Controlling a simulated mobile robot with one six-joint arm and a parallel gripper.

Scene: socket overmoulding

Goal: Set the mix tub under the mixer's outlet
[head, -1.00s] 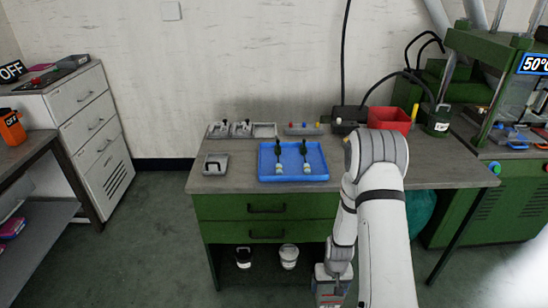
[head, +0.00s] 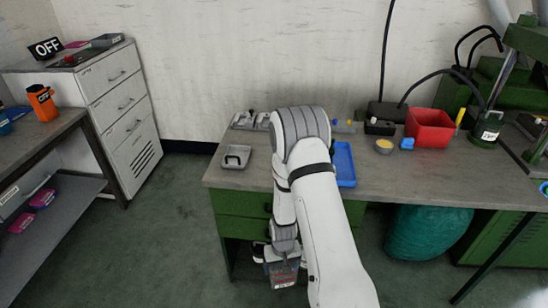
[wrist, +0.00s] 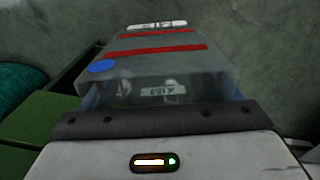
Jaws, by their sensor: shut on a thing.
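My gripper (wrist: 160,118) is shut on a grey, see-through tub (wrist: 165,65) with red bands, a blue dot and small white labels. In the wrist view the tub extends away from the jaws and its inside is dim. In the head view my gripper (head: 284,268) hangs low in front of the bench's green drawers, left of my forearm. I cannot tell which machine is the mixer, and no outlet is clearly visible.
The bench (head: 400,188) holds a blue tray (head: 345,165) partly behind my arm, a grey mould (head: 236,158), a red bin (head: 430,127) and a labelled green canister (head: 486,130). A dark shelf table (head: 50,140) and white drawer cabinet (head: 128,110) stand left. Floor between is clear.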

